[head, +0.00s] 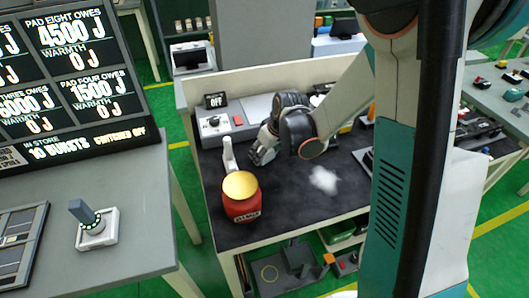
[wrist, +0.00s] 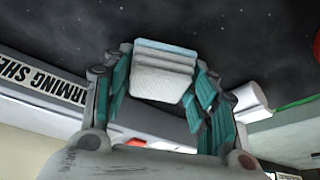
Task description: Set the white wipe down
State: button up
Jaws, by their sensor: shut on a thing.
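My gripper (head: 262,152) is low over the dark bench top, left of its middle, in the head view. In the wrist view my gripper (wrist: 162,92) has its teal-padded fingers on both sides of a folded, layered white wipe (wrist: 162,76). The wipe sits between the fingers, with its pale ridged face showing. In the head view the wipe is hidden or too small to make out at the fingers. I cannot tell whether it touches the bench.
A fluffy white patch (head: 323,180) lies to the right. A grey control unit (head: 214,122) stands behind. Dark bench top (head: 285,205) is clear in front.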

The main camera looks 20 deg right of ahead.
jog(key=shift+f, duration=0.2)
jog(key=o, duration=1.1)
jog(key=shift+r, duration=0.1)
jog(key=shift+r, duration=0.1)
